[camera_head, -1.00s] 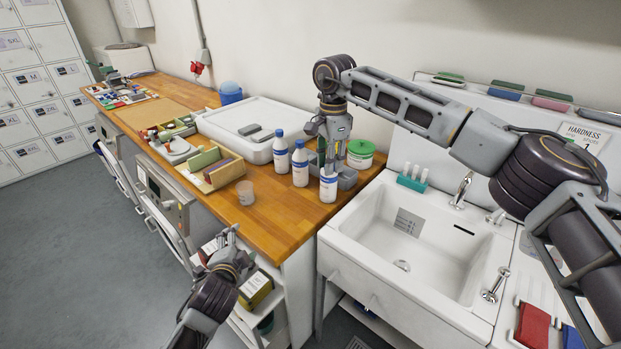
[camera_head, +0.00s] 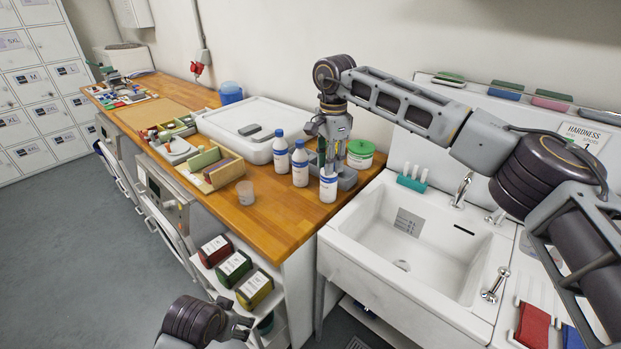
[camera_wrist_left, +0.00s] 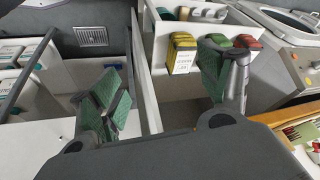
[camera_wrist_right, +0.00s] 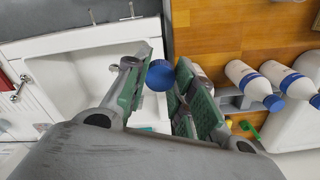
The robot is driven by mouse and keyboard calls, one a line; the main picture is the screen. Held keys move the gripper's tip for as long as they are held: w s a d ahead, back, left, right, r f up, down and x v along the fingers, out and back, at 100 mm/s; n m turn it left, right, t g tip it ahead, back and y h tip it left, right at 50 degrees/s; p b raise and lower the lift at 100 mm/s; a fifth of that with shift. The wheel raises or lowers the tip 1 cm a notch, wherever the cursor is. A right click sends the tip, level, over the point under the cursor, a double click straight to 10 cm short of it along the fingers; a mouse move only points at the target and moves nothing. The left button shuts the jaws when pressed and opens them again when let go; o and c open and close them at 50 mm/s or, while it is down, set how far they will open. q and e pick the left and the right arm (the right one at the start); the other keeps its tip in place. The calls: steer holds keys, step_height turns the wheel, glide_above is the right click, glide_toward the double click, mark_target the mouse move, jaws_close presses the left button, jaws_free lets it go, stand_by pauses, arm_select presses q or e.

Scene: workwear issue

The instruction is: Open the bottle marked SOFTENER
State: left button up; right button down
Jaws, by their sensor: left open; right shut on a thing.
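Three white bottles with blue-marked labels stand on the wooden counter: a left one (camera_head: 280,152), a middle one (camera_head: 300,164) and a right one (camera_head: 328,186). Their label words are too small to read, so I cannot tell which is SOFTENER. My right gripper (camera_head: 334,160) is above the right bottle. In the right wrist view it is shut on a blue cap (camera_wrist_right: 160,75); I cannot tell whether the cap still sits on the bottle. My left gripper (camera_head: 243,326) is open and empty, low in front of the shelf unit; it also shows in the left wrist view (camera_wrist_left: 165,78).
A green-lidded tub (camera_head: 360,153) and a grey tray (camera_head: 347,179) stand close to the right bottle. A clear cup (camera_head: 245,192) is near the counter's front edge. The white sink (camera_head: 425,245) is to the right. Red, green and yellow containers (camera_head: 234,267) stand on the shelf below.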

steer(key=shift+d+f, duration=0.15)
arm_select(q)
steer(key=s+f+g, duration=0.1)
steer(key=s+f, duration=0.2)
steer(key=f, duration=1.5)
steer(key=s+f+g, duration=0.1)
steer(key=s+f, duration=0.2)
steer(key=f, duration=1.4)
steer(key=s+a+f, duration=0.1)
steer(key=s+f, duration=0.8)
steer(key=s, duration=0.1)
steer(key=s+a+f+g, duration=0.1)
steer(key=s+a+f, duration=0.1)
steer(key=s+f, duration=0.7)
steer(key=shift+s+a+g, duration=0.25)
steer(key=shift+s+g, duration=0.05)
steer(key=shift+s, duration=0.95)
arm_select(e)
steer(key=s+d+f+n, duration=0.5)
steer(key=d+f+n, duration=0.1)
steer(key=d+f, duration=0.4)
steer(key=s+d+f+n, duration=0.5)
steer(key=d+f, duration=0.5)
steer(key=d, duration=0.1)
steer(key=shift+s+d+f+n, duration=0.15)
steer(key=shift+d+f+n, duration=0.1)
steer(key=shift+n, duration=0.15)
arm_select(q)
steer(key=shift+f, duration=0.1)
